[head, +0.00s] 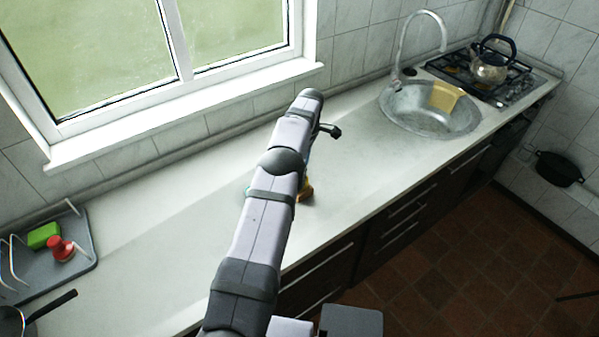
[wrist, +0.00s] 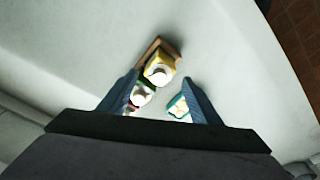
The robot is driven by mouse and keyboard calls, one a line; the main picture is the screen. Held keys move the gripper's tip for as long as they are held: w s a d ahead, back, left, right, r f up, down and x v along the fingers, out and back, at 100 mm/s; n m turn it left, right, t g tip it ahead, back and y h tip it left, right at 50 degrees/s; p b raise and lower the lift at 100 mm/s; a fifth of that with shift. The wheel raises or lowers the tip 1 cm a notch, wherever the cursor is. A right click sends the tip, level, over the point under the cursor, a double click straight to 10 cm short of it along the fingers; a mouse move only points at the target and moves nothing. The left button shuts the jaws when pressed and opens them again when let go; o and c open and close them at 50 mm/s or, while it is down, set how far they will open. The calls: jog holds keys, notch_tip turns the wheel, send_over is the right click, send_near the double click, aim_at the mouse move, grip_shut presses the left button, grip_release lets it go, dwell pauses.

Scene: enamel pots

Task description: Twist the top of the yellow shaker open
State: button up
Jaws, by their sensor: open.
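The yellow shaker (wrist: 154,62), with a pale rounded top, shows in the wrist view at the far end of a small brown wooden stand (wrist: 150,46). My gripper (wrist: 161,78) is open, its two blue fingers on either side, with the yellow shaker showing between and just past the fingertips. I cannot tell whether the fingers touch it. A red shaker with a white top (wrist: 140,97) sits by the left finger, partly hidden. A teal shaker (wrist: 177,107) sits by the right finger. In the head view my arm hides most of the group; a yellow-brown bit (head: 306,190) shows.
A grey dish rack (head: 80,238) with a green sponge (head: 44,235) and a red-handled item (head: 61,248) stands at left, near a dark pan (head: 12,322). The sink (head: 420,108) and the stove with a kettle (head: 490,66) are at right. The counter (head: 360,165) between is clear.

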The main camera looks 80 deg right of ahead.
jog(key=shift+r+p, duration=2.3)
jog(key=shift+r, duration=1.1)
notch_tip(320, 180, up, 7)
jog(key=b, duration=0.1)
jog(key=shift+s, duration=0.4)
jog(key=shift+a+r, duration=0.1)
